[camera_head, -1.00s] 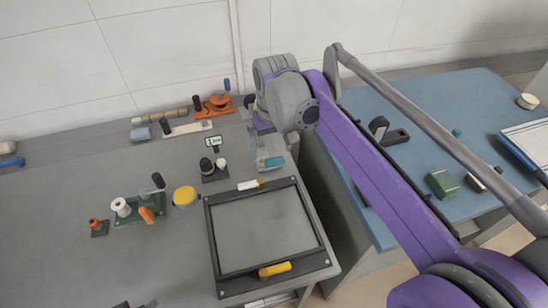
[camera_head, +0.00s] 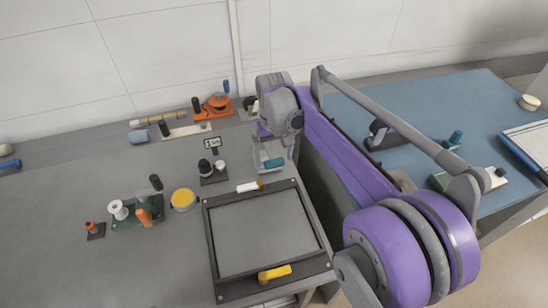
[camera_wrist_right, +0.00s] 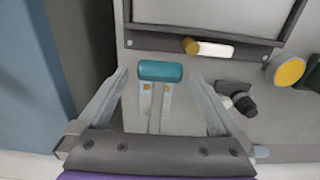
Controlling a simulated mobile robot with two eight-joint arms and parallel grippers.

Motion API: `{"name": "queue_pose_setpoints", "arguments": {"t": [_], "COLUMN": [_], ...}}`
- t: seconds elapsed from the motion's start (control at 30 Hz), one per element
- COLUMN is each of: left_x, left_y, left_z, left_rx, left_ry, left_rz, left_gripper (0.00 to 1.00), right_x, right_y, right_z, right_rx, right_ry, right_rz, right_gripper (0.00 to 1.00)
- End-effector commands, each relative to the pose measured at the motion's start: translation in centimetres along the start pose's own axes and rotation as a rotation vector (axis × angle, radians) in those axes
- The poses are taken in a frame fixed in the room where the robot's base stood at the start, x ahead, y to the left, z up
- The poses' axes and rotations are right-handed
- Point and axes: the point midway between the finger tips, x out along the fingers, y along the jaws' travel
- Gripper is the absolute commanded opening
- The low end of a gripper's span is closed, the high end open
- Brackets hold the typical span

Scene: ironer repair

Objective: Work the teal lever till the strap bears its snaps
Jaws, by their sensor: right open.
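The teal lever handle (camera_head: 273,163) is a short teal bar near the back right of the grey bench. In the right wrist view the teal handle (camera_wrist_right: 160,71) lies crosswise, on two pale arms with small orange-yellow patches. My right gripper (camera_wrist_right: 158,82) is open, with one finger on each side of the handle and a gap at both ends. In the head view my right gripper (camera_head: 271,152) is at the lever, partly hidden by its wrist. I cannot make out the strap or its snaps. My left gripper is not in view.
A black frame (camera_head: 210,245) with a yellow handle (camera_head: 275,272) lies in front of the lever. A small display (camera_head: 213,142), a black knob base (camera_head: 213,179) and a yellow-topped round tin (camera_head: 183,199) stand to the left. A blue table (camera_head: 350,112) is to the right.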

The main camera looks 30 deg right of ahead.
Motion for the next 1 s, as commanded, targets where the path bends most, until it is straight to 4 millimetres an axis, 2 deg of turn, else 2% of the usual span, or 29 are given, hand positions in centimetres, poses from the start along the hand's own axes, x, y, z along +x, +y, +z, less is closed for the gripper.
{"name": "queue_pose_setpoints", "arguments": {"t": [0.13,0.4,0.9,0.97,1.0], "left_x": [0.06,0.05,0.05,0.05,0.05], "left_y": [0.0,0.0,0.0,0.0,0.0], "left_z": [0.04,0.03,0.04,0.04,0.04], "left_rx": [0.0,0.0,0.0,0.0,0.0], "left_ry": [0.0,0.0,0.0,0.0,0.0], "left_rz": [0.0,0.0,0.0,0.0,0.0], "left_gripper": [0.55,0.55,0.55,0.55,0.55], "right_x": [0.82,0.88,0.86,0.86,0.86], "right_y": [-0.01,-0.01,0.0,0.0,0.0], "right_z": [0.01,0.01,0.02,0.02,0.02], "right_rx": [0.0,0.0,0.0,0.0,0.0], "right_ry": [0.0,0.0,0.0,0.0,0.0], "right_rz": [0.0,0.0,0.0,0.0,0.0], "right_gripper": [1.0,0.98,0.08,0.0,0.0]}}
